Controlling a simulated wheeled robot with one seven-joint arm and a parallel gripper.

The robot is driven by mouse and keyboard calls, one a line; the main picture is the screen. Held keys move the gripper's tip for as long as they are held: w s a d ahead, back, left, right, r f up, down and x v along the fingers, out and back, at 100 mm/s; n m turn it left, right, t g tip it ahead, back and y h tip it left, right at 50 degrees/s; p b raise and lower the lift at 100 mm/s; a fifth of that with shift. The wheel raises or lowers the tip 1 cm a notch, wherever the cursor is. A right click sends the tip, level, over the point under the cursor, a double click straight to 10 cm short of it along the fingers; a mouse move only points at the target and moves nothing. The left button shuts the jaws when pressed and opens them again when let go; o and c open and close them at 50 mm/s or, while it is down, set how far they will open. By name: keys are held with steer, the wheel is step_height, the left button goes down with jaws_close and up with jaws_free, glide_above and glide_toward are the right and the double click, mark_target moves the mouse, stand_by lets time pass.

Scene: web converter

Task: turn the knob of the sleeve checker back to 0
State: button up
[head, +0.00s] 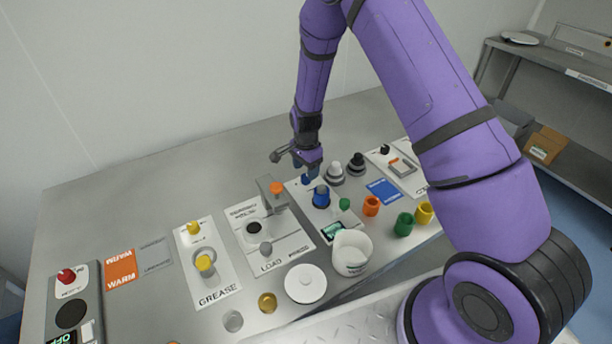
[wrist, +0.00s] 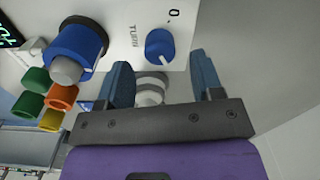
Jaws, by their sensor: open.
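The sleeve checker (head: 303,196) is a pale panel with a small display and a blue sleeve (head: 321,197) on a grey post; the sleeve also shows at upper left in the wrist view (wrist: 78,50). Its blue knob (wrist: 159,46) sits beside the word TURN in the wrist view. The knob's white line points down and right, away from the printed 0 (wrist: 174,13). My gripper (wrist: 163,78) is open, with blue fingers either side of the knob's line of approach and nothing visibly held. In the head view my gripper (head: 306,168) is over the panel's back end and largely hides the knob.
Orange (head: 371,206), green (head: 403,225) and yellow (head: 424,213) sleeves stand right of the checker. Grey-and-white stacked posts (head: 335,174) stand close behind it. The LOAD press (head: 272,195) rises at left.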

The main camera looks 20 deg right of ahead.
mark_target(306, 176)
steer(key=shift+f, duration=1.7)
steer(key=c, duration=0.9)
